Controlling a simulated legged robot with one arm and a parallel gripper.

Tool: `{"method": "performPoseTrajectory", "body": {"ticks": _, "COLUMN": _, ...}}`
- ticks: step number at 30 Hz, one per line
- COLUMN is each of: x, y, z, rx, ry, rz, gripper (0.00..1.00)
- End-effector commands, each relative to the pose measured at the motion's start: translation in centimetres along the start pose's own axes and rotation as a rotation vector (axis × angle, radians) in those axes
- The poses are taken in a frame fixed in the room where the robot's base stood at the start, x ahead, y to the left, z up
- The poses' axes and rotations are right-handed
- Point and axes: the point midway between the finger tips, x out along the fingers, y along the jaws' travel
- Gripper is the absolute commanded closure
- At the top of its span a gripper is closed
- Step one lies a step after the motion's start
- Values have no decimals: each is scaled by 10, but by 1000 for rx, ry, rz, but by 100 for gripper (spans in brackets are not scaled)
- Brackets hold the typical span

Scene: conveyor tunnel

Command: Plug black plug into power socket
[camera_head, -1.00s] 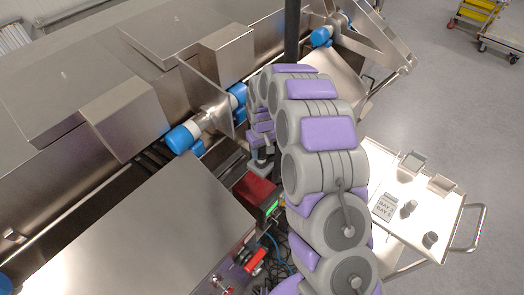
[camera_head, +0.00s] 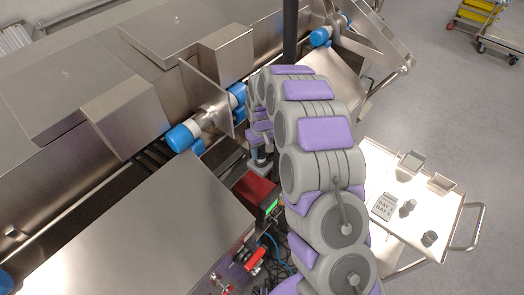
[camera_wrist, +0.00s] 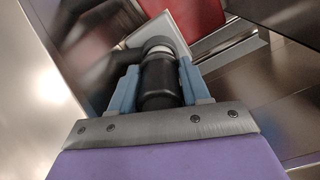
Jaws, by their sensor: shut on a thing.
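In the wrist view, my gripper (camera_wrist: 160,75) is shut on a black cylindrical plug (camera_wrist: 159,83), with one blue-grey finger on each side. A pale ring and a dark rounded part show at the far end of the plug. A blurred dark curved shape runs off to the left from there. I cannot tell whether the plug touches anything there. In the head view, my gripper (camera_head: 260,158) is small, close to the machine and partly hidden by my arm. The plug cannot be made out there. I cannot identify the power socket for sure in either view.
A red box with a green-lit front (camera_head: 263,192) stands below my gripper, with tangled cables (camera_head: 275,250) nearby. Steel machine housings with blue-capped rollers (camera_head: 181,138) lie to the left. A white cart (camera_head: 390,235) with small items stands right. Open floor lies beyond.

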Motion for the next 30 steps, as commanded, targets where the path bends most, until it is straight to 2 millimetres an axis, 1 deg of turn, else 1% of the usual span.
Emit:
{"method": "performPoseTrajectory", "body": {"ticks": 1, "x": 12, "y": -2, "z": 8, "rx": -5, "ry": -27, "rz": -5, "gripper": 100}}
{"method": "performPoseTrajectory", "body": {"ticks": 2, "x": 12, "y": -2, "z": 8, "rx": -5, "ry": -27, "rz": -5, "gripper": 51}}
{"method": "performPoseTrajectory", "body": {"ticks": 10, "x": 13, "y": -2, "z": 6, "rx": -2, "ry": -26, "rz": -7, "gripper": 25}}
{"method": "performPoseTrajectory", "body": {"ticks": 17, "x": 13, "y": -2, "z": 6, "rx": -1, "ry": -26, "rz": -7, "gripper": 24}}
{"method": "performPoseTrajectory", "body": {"ticks": 20, "x": 9, "y": -2, "z": 5, "rx": -1, "ry": -24, "rz": -7, "gripper": 24}}
{"method": "performPoseTrajectory", "body": {"ticks": 23, "x": -4, "y": -2, "z": 4, "rx": -1, "ry": -17, "rz": -5, "gripper": 24}}
{"method": "performPoseTrajectory", "body": {"ticks": 26, "x": -25, "y": -2, "z": 6, "rx": -1, "ry": -9, "rz": -3, "gripper": 24}}
{"method": "performPoseTrajectory", "body": {"ticks": 30, "x": -63, "y": -2, "z": 8, "rx": -1, "ry": 7, "rz": 2, "gripper": 24}}
